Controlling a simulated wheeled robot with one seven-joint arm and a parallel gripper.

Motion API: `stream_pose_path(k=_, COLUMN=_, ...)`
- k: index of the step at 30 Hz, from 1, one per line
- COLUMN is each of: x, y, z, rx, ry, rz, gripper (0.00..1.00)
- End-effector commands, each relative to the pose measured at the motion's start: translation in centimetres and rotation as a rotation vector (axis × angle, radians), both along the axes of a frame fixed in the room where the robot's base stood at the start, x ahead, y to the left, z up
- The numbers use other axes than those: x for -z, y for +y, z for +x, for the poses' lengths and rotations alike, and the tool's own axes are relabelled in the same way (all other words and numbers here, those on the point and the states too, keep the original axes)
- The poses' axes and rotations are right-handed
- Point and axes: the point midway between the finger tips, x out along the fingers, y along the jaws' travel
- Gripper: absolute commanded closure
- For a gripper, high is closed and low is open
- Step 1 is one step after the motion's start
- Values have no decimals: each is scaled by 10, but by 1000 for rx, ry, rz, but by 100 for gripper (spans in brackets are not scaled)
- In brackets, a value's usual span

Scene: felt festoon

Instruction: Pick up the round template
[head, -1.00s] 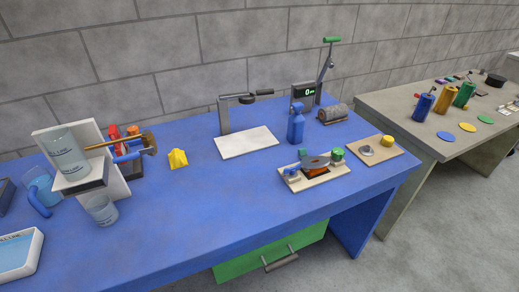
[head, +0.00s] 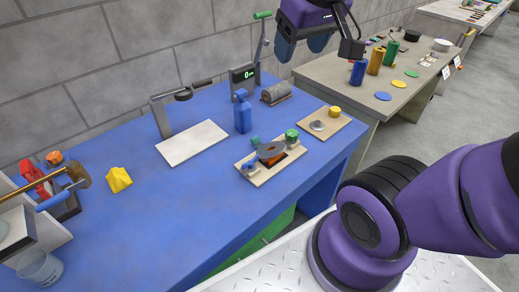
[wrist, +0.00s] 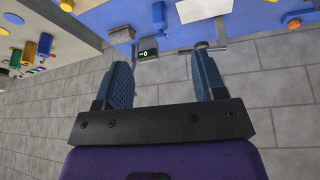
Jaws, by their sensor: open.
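My gripper (head: 301,52) is open and empty, raised high over the back of the blue table. In the wrist view its two blue fingers stand apart (wrist: 162,60), with the grey wall and table edge beyond. I cannot tell for sure which thing is the round template. A small round grey piece (head: 317,126) lies on a wooden board at the blue table's right end. My gripper touches neither and is well above both.
A display post stands at the back. The beige table (head: 335,78) holds several coloured cans and discs.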

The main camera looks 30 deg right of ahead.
Motion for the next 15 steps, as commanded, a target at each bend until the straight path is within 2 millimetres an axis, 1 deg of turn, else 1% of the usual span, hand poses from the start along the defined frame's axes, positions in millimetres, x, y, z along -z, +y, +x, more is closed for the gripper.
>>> stream_pose_path(k=1, x=7, y=-2, z=15, rx=1, ry=26, rz=-10, gripper=36)
stream_pose_path(k=3, x=15, y=-5, z=34, rx=-2, ry=50, rz=-23, gripper=36)
stream_pose_path(k=8, x=41, y=-11, z=75, rx=-12, ry=106, rz=-47, gripper=36)
stream_pose_path(k=11, x=60, y=-15, z=100, rx=-22, ry=139, rz=-58, gripper=36)
stream_pose_path(k=15, x=93, y=-20, z=133, rx=-38, ry=188, rz=-68, gripper=36)
